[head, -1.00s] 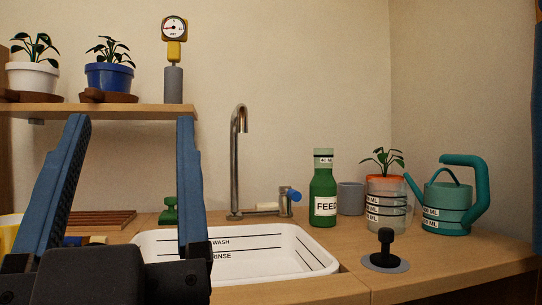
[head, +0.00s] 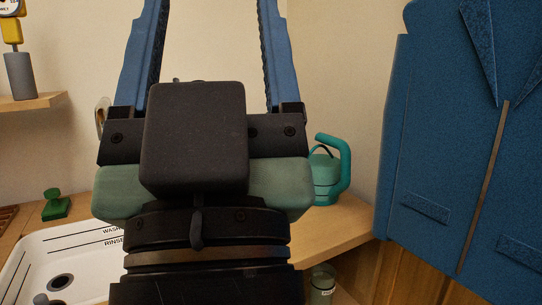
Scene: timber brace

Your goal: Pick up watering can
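The teal watering can (head: 327,182) stands upright at the right end of the wooden counter. Its looped handle is on its right side; its spout and left part are hidden behind my gripper. My gripper (head: 212,30) is large in the foreground, left of the can in the picture and apart from it. Its two blue fingers point up and are spread wide, with nothing between them. The fingertips run out of the top of the picture.
The white sink (head: 35,268) is set in the counter at lower left, with a green object (head: 55,205) behind it. A shelf (head: 35,102) holds a yellow and grey gauge stand at upper left. A large blue jacket (head: 440,130) hangs at right, close beside the can.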

